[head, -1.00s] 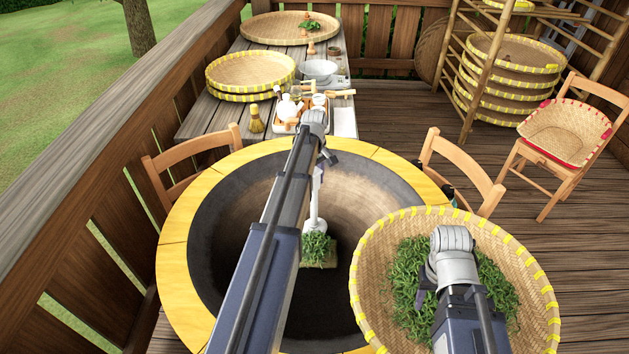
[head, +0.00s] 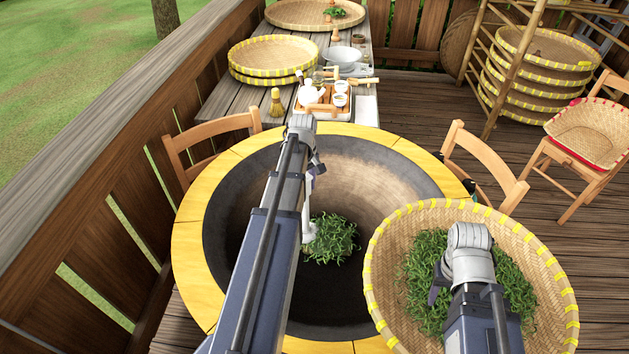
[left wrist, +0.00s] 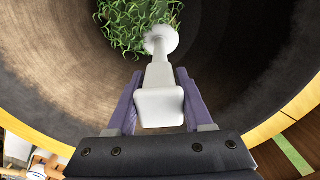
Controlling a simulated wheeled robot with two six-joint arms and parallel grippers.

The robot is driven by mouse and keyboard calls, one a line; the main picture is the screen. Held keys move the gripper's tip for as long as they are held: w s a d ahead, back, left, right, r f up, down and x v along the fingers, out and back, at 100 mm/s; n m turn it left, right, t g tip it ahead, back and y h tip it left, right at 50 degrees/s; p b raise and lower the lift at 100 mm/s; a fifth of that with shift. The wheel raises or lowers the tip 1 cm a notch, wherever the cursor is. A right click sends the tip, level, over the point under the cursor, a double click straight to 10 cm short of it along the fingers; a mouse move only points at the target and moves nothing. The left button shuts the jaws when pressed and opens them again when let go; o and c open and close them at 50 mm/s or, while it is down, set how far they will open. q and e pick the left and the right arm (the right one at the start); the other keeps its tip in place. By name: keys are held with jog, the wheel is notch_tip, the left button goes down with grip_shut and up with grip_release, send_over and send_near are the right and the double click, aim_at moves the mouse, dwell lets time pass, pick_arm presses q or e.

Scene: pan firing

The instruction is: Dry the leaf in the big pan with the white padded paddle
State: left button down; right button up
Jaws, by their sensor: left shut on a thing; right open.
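The big pan (head: 390,175) is a dark round bowl with a yellow rim. A clump of green leaf (head: 332,240) lies inside it, also at the top of the left wrist view (left wrist: 135,25). My left gripper (left wrist: 157,90) is shut on the handle of the white paddle (left wrist: 158,72), which reaches down into the pan. The paddle's round white end touches or overlaps the leaf's edge; its padded face is hidden. In the head view the paddle (head: 308,205) is partly behind my left arm. My right gripper (head: 440,285) is open over the leaf-filled basket, its fingers mostly hidden.
A wide woven basket (head: 550,270) with more leaf overlaps the pan's right side. Wooden chairs (head: 480,165) flank the pan. Behind it a table holds a tea tray (head: 345,112) and flat baskets (head: 275,55). A wooden railing (head: 120,150) runs along the left.

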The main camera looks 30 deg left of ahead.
pick_arm(q)
jog(key=s+d, duration=0.5)
jog(key=s, duration=0.1)
jog(key=w+d, duration=0.3)
jog(key=w, duration=0.5)
jog(key=w+d, duration=0.2)
jog(key=w, duration=0.7)
jog(key=s+d, duration=0.5)
jog(key=s+a, duration=0.4)
jog(key=s, duration=0.8)
notch_tip(320, 180, up, 22)
jog(key=p, duration=2.1)
jog(key=shift+w+f+p, duration=0.15)
jog(key=shift+w+p, duration=0.2)
jog(key=shift+w, duration=0.1)
pick_arm(e)
notch_tip(320, 180, up, 22)
jog(key=shift+f, duration=0.15)
